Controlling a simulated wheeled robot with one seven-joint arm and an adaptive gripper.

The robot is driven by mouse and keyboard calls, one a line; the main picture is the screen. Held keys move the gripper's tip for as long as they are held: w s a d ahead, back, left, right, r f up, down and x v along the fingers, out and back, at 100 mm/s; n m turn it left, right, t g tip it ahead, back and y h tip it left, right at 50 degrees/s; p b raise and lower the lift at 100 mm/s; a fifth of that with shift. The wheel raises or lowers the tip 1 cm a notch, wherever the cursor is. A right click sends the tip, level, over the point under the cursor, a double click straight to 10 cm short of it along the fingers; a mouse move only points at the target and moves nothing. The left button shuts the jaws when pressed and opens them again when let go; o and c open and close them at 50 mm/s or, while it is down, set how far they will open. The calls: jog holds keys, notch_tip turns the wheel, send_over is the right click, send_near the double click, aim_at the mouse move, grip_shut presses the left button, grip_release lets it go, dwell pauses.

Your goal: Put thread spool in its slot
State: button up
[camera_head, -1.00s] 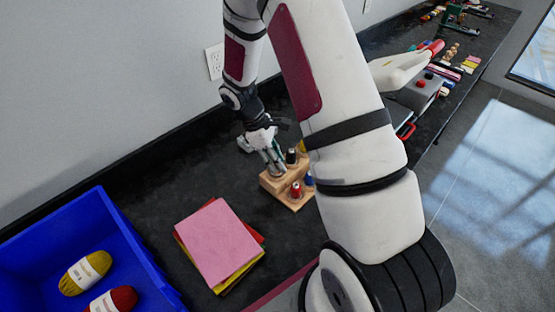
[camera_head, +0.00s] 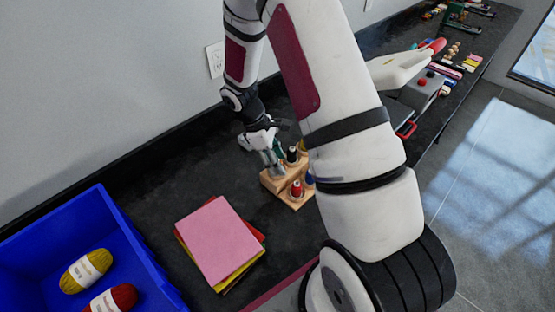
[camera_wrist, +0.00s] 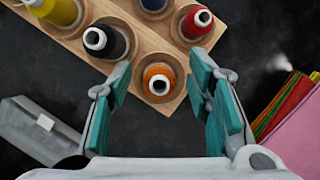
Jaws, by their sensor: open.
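A wooden spool rack (camera_head: 272,184) stands on the black counter and also shows in the wrist view (camera_wrist: 233,15). An orange thread spool (camera_wrist: 158,84) is at the rack's near edge, apparently standing upright in its place; its lower end is hard to see. My gripper (camera_wrist: 160,88) is open, with its teal-padded fingers on either side of the orange spool and gaps between. In the head view my gripper (camera_head: 272,166) is at the rack's left end and hides the orange spool.
Black (camera_wrist: 105,40), red (camera_wrist: 194,23), blue (camera_wrist: 153,8) and yellow (camera_wrist: 58,10) spools stand close by in the rack. A grey object (camera_wrist: 38,130) lies left of my gripper. Stacked coloured sheets (camera_head: 218,240) and a blue bin (camera_head: 150,262) with yarn are nearer.

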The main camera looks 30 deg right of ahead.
jog(key=shift+r, duration=0.35)
jog(key=b+v, duration=0.1)
jog(key=v, duration=1.1)
jog(key=s+a+r+m+t+y, duration=0.15)
jog(key=s+r, duration=0.25)
jog(key=r, duration=0.4)
jog(key=s+a+r+m+t+h, duration=0.1)
jog(key=s+a+r+m+t, duration=0.25)
jog(key=r, duration=0.35)
jog(key=s+a+r+m+t+y, duration=0.1)
jog(key=s+a+r+m, duration=0.1)
jog(key=s, duration=0.4)
jog(key=s+a+r+m+t+y, duration=0.1)
jog(key=s+a+r+m+t, duration=0.1)
jog(key=s, duration=0.5)
jog(key=shift+a+r+t+y, duration=0.15)
jog(key=shift+r+t+y, duration=0.2)
jog(key=shift+r, duration=0.55)
jog(key=shift+s, duration=0.15)
